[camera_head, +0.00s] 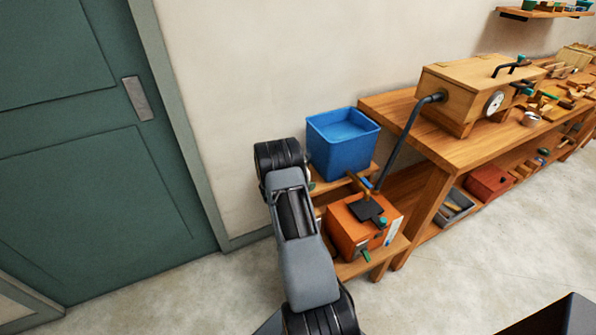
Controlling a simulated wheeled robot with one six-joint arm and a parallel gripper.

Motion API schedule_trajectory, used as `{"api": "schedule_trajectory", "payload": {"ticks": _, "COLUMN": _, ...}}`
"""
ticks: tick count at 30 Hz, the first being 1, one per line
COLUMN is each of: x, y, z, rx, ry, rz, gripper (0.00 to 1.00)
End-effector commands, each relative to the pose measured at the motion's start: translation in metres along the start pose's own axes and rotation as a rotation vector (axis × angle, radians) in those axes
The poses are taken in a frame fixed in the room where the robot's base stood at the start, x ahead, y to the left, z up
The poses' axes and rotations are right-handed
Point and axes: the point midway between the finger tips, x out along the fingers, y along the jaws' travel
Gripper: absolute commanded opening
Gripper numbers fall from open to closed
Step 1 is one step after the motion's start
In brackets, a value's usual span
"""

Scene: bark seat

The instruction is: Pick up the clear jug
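I cannot make out a clear jug in the head view. My arm rises from the bottom middle to a dark joint beside a blue bin, but my gripper and its fingertips do not show. The arm covers part of the low wooden stand (391,249) and whatever is behind it.
The blue bin (341,159) and an orange box (353,233) stand on the low stand. A black hose (398,150) runs up to a wooden box (457,97) on the workbench (420,137). A green door (90,180) is at left. Floor (470,270) is clear at right.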

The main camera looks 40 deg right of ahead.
Motion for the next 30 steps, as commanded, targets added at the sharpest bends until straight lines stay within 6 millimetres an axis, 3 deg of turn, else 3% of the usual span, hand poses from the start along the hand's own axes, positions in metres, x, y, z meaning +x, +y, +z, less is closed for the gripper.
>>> {"api": "schedule_trajectory", "payload": {"ticks": 7, "x": 0.000, "y": 0.000, "z": 0.000, "rx": 0.000, "ry": 0.000, "rz": 0.000, "gripper": 0.00}}
{"api": "schedule_trajectory", "payload": {"ticks": 22, "x": -0.001, "y": -0.001, "z": -0.004, "rx": 0.004, "ry": 0.002, "rz": -0.001, "gripper": 0.00}}
{"api": "schedule_trajectory", "payload": {"ticks": 30, "x": -0.017, "y": -0.001, "z": -0.042, "rx": 0.006, "ry": 0.004, "rz": -0.002, "gripper": 0.00}}
